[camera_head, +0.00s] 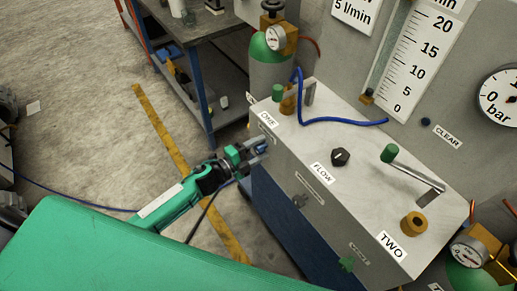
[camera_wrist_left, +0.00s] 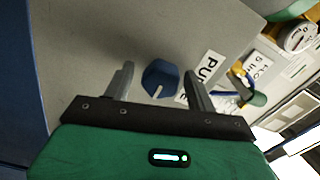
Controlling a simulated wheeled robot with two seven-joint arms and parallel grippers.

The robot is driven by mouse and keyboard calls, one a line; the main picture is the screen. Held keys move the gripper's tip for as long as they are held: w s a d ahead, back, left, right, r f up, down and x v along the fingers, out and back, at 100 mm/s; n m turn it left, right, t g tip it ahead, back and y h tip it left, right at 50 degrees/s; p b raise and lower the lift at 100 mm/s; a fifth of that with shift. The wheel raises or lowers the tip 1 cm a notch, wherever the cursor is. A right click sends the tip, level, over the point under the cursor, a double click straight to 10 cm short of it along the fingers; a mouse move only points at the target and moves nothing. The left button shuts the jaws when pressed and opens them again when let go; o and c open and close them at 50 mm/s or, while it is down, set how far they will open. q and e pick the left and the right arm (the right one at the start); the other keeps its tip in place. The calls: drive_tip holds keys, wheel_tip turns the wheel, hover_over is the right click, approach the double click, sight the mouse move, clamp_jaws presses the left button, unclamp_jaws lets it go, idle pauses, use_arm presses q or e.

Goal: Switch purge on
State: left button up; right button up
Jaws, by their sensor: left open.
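The purge knob (camera_wrist_left: 160,78) is blue and faceted with a white pointer line. It sits on the grey end face of the control box (camera_wrist_left: 90,30), beside a label (camera_wrist_left: 208,68) of which only "PU" shows. My left gripper (camera_wrist_left: 159,70) is open, with one finger on each side of the knob; I cannot tell whether either finger touches it. In the head view the left gripper (camera_head: 262,145) is at the left end of the box (camera_head: 285,175), and I cannot make out the knob there. My right gripper is not in view.
The box top carries a black flow knob (camera_head: 340,157), a green-tipped lever (camera_head: 389,153), a brass fitting (camera_head: 413,223) and a blue hose (camera_head: 345,121). A gas cylinder (camera_head: 268,72) and a workbench (camera_head: 205,28) stand behind. Floor left of the box is mostly clear.

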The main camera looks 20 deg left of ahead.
use_arm(q)
drive_tip(key=shift+s+a, duration=0.15)
drive_tip(key=shift+s, duration=0.05)
drive_tip(key=b+v, duration=0.2)
drive_tip(key=v, duration=1.1)
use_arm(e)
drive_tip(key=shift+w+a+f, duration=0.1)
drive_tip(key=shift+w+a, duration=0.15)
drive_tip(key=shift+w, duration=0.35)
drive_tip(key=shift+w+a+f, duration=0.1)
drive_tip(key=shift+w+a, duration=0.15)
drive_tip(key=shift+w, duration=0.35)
use_arm(q)
drive_tip(key=shift+s+a, duration=0.1)
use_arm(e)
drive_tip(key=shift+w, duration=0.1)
